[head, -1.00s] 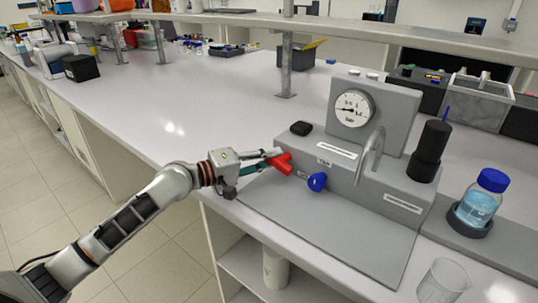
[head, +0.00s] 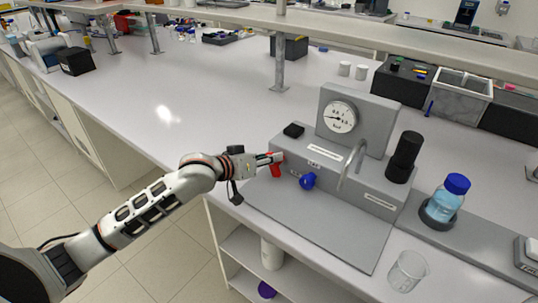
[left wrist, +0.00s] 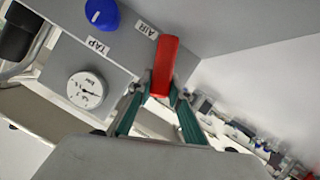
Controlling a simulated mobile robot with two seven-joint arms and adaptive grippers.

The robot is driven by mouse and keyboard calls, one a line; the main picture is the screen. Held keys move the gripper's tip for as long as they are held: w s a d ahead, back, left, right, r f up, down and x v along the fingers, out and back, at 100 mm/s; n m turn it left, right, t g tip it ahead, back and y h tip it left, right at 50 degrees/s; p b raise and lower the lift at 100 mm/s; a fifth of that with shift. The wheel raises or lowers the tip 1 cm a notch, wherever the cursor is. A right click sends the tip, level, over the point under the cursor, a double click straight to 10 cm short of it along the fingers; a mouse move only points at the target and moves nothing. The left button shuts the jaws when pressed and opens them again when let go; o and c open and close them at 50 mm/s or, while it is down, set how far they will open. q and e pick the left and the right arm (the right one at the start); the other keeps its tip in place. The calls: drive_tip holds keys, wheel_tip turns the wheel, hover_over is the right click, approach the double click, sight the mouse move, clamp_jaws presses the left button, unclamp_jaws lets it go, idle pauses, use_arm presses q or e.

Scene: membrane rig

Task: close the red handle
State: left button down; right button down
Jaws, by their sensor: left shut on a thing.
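The red handle (head: 275,168) is on the left part of the grey rig's front, beside a blue knob (head: 308,181). My left gripper (head: 262,161) reaches it from the left and is shut on it. In the left wrist view the red handle (left wrist: 164,66) lies between the two green-sided fingers (left wrist: 161,96), under the label AIR. The blue knob (left wrist: 102,14) sits by the label TAP there. The fingertips are partly hidden in the head view. My right gripper is not in view.
The grey rig (head: 300,221) carries a round gauge (head: 340,117) and a curved metal spout (head: 351,163). A blue-capped bottle (head: 446,198) and a glass beaker (head: 408,271) stand to the right. A shelf post (head: 280,55) rises behind. The bench left of the rig is clear.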

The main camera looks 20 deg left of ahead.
use_arm(q)
drive_tip(key=shift+s+d+m+t+y, duration=0.15)
drive_tip(key=shift+d+m+y, duration=0.1)
drive_tip(key=shift+m+y, duration=0.4)
drive_tip(key=shift+s+d+m+t+y, duration=0.15)
drive_tip(key=shift+d+m+y, duration=0.15)
drive_tip(key=shift+m, duration=0.55)
drive_tip(key=shift+w, duration=0.1)
drive_tip(key=c, duration=1.8)
unclamp_jaws()
drive_tip(key=shift+c, duration=0.2)
drive_tip(key=v, duration=1.2)
